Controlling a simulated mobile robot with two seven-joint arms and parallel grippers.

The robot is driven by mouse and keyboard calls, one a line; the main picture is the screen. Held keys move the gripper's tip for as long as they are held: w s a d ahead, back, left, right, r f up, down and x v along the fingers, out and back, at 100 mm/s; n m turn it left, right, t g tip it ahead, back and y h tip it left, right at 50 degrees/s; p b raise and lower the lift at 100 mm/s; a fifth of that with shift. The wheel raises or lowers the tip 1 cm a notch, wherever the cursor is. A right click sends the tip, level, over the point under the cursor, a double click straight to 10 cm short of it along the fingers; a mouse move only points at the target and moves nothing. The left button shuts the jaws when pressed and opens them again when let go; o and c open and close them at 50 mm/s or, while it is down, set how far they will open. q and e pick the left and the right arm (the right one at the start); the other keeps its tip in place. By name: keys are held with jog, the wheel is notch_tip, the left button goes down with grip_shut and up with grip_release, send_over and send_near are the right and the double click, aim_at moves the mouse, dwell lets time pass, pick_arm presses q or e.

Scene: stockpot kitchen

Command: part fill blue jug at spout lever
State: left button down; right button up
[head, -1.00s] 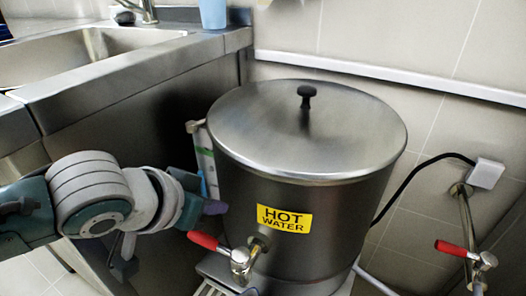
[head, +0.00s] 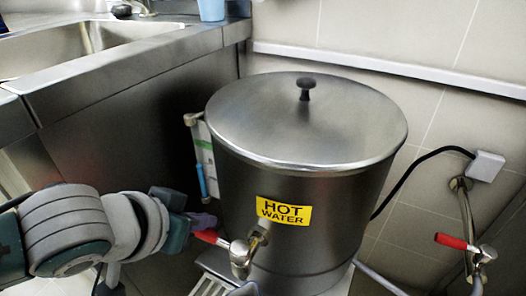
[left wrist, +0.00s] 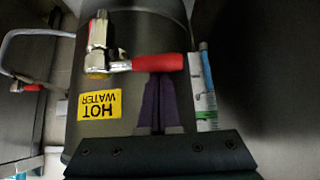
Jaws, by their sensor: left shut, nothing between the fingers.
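The urn (head: 300,160) has a yellow HOT WATER label, a lid and a metal tap (head: 243,255) low on its front. The tap's red lever (head: 213,238) points left. My left gripper (head: 203,221) has purple fingers at the lever's outer end. In the left wrist view the shut, empty fingers (left wrist: 158,85) reach up to the red lever (left wrist: 158,63); I cannot tell whether they touch it. A light blue vessel (head: 211,10), perhaps the jug, stands on the counter and is cut off by the top edge. The space under the spout is mostly out of frame.
A steel sink (head: 85,45) and counter are at upper left. A white panel (head: 203,155) with a blue tube is beside the urn. A second red-handled tap (head: 470,245) is on the wall at right. A black cable (head: 410,175) runs behind the urn. A slatted tray (head: 212,287) lies below.

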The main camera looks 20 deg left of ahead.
pick_arm(q)
jog(key=s+n+y+p, duration=0.1)
jog(key=s+n+p, duration=0.1)
jog(key=p, duration=0.1)
jog(key=shift+s+f+y, duration=0.1)
jog(key=shift+s+y, duration=0.2)
jog(key=shift+y, duration=0.1)
